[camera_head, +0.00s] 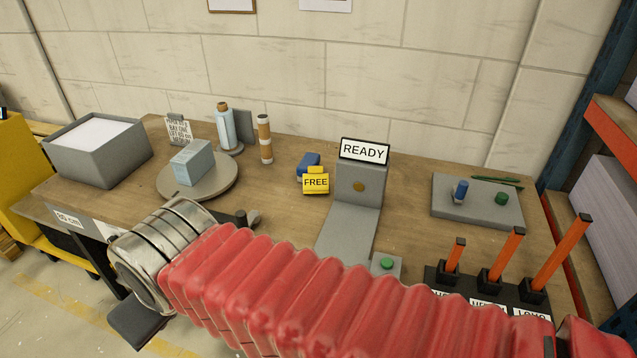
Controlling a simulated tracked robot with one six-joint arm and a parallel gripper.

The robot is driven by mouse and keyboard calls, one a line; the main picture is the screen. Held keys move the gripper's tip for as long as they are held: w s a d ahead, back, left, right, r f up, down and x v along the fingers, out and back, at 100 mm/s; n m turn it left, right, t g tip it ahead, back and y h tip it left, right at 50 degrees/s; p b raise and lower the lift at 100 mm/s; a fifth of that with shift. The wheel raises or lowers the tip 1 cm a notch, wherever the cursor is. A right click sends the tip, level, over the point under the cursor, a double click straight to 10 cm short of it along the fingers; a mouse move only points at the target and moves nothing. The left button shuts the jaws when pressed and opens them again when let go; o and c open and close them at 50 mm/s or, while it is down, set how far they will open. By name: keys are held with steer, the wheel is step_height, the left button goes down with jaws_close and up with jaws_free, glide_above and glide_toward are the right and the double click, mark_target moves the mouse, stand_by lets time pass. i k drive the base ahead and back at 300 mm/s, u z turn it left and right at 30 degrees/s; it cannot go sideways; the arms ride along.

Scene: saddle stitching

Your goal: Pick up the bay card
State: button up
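A yellow card reading FREE (316,183) stands on the bench, left of the READY sign, with a blue object (308,162) just behind it. A small white card (178,131) with several printed lines, one seeming to read "BAY ONE", stands at the back left behind the round plate. I cannot tell for sure which is the bay card. My arm, with a red bellows sleeve and a metal cuff, crosses the front of the view. A dark piece near the cuff, which may be part of my gripper (142,320), shows at the lower left. The fingertips are not clearly visible.
The wooden bench (410,228) also carries a grey bin (97,160), a round plate (222,190) with a blue-grey block, bottles, a READY stand (359,188), a grey button panel (478,212) and orange posts (508,250). An orange-and-blue rack stands at right.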

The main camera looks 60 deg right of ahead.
mark_target(315, 182)
steer(key=u, duration=0.05)
steer(key=i, duration=1)
steer(key=z, duration=0.05)
